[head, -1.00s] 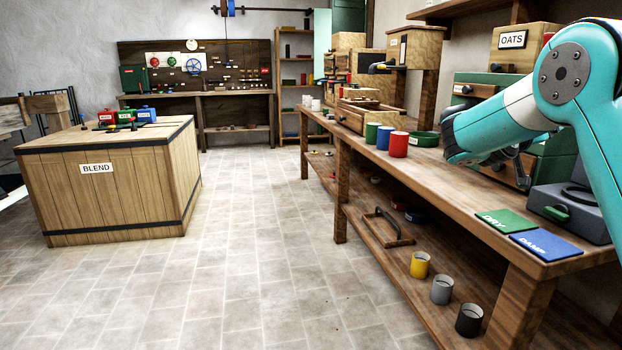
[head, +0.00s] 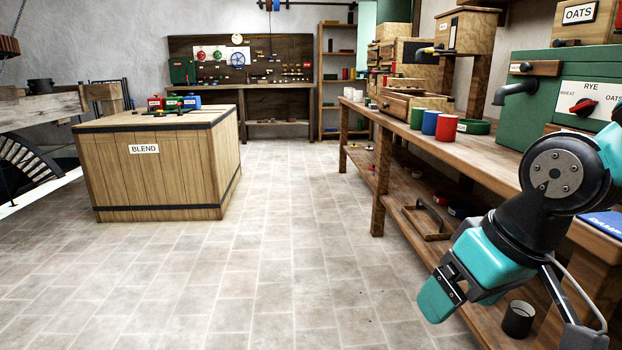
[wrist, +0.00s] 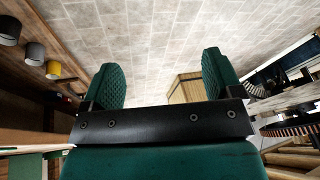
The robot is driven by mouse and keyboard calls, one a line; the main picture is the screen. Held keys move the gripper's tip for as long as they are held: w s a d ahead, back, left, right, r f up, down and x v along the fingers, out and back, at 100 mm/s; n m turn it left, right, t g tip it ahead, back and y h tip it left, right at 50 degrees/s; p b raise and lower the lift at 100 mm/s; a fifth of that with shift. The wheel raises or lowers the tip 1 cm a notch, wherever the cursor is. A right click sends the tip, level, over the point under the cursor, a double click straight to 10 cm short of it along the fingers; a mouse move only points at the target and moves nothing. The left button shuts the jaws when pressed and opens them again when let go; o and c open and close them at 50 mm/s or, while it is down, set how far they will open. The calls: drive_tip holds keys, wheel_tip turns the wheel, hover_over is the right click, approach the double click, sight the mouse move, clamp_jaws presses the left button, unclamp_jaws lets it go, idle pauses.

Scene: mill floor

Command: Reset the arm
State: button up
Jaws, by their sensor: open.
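My arm shows at the lower right of the head view, bent down in front of the workbench (head: 487,149). My gripper (wrist: 165,85) shows in the wrist view with its two green padded fingers wide apart. Nothing is between the fingers; tiled floor shows beyond them. In the head view the gripper end hangs beside the bench's front edge, over the floor, and its fingertips are hard to make out there.
Green, blue and red cups (head: 446,128) stand on the bench. A dark cup (head: 518,318) stands on the lower shelf near my arm. A wooden BLEND crate (head: 160,175) stands at left. The tiled floor (head: 290,250) between is clear.

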drive_tip(key=s+a+f+n+g+y+b, duration=0.1)
drive_tip(key=s+a+f+n+g, duration=0.15)
drive_tip(key=s, duration=0.75)
wheel_tip(320, 180, up, 35)
drive_tip(key=p, duration=3.4)
drive_tip(key=shift+w+a+r, duration=0.15)
drive_tip(key=shift+w+a, duration=0.05)
drive_tip(key=shift+a, duration=0.05)
